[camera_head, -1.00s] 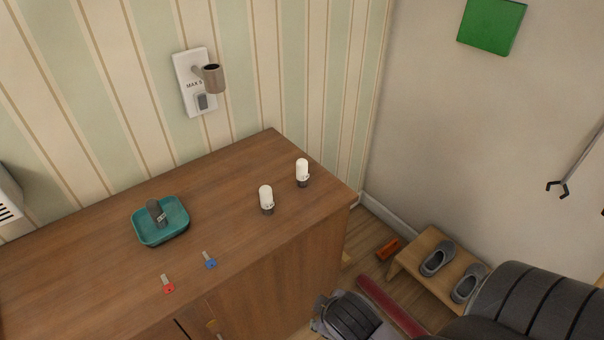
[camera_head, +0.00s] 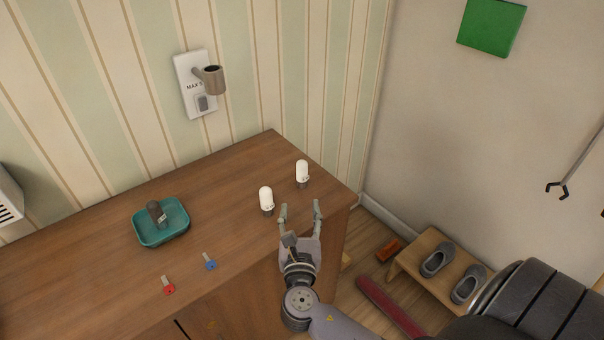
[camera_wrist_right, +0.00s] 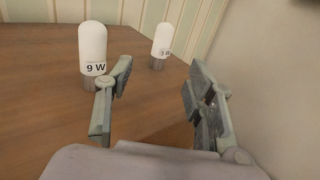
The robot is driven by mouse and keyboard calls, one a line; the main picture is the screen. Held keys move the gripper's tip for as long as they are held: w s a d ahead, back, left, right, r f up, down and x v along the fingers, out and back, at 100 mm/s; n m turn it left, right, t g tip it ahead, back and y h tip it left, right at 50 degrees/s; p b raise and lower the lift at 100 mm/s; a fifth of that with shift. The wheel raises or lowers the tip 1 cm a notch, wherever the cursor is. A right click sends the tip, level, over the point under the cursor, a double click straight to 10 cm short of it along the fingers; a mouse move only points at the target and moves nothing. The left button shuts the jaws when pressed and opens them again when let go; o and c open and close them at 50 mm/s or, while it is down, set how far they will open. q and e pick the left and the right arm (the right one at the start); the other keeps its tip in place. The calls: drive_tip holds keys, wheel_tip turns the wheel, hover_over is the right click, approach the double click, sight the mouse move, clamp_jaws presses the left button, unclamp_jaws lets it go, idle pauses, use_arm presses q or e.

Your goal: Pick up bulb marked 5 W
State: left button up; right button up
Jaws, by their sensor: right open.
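Two white bulbs with grey bases stand upright on the wooden cabinet top. The nearer bulb (camera_head: 266,199) is marked 9 W in the right wrist view (camera_wrist_right: 92,50). The farther bulb (camera_head: 302,172), nearer the cabinet's right end, also shows in the wrist view (camera_wrist_right: 162,42); its small label has a digit I cannot read surely. My right gripper (camera_head: 301,209) is open and empty over the cabinet's front edge, its fingers pointing towards the farther bulb. In the wrist view the 9 W bulb is just beyond the left finger. My left gripper is out of view.
A teal tray (camera_head: 147,238) holds a dark grey item (camera_head: 156,213). A red key (camera_head: 169,288) and a blue key (camera_head: 210,262) lie near the front edge. A wall plate (camera_head: 187,73) marked MAX carries a lamp holder (camera_head: 214,80). A bench with shoes (camera_head: 437,260) stands right.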

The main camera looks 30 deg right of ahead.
sight(302, 175)
drive_tip(key=x, duration=1)
drive_tip(key=shift+d+p, duration=0.1)
drive_tip(key=shift+p, duration=0.2)
drive_tip(key=shift+d+f+x, duration=0.1)
drive_tip(key=shift+f+x, duration=0.1)
drive_tip(key=shift+x, duration=1.2)
drive_tip(key=shift+d+f+x, duration=0.1)
drive_tip(key=shift+f+x, duration=0.1)
drive_tip(key=shift+x, duration=1.2)
drive_tip(key=shift+s, duration=0.2)
drive_tip(key=shift+c, duration=0.3)
drive_tip(key=c, duration=1)
drive_tip(key=shift+c, duration=0.2)
drive_tip(key=shift+r, duration=0.1)
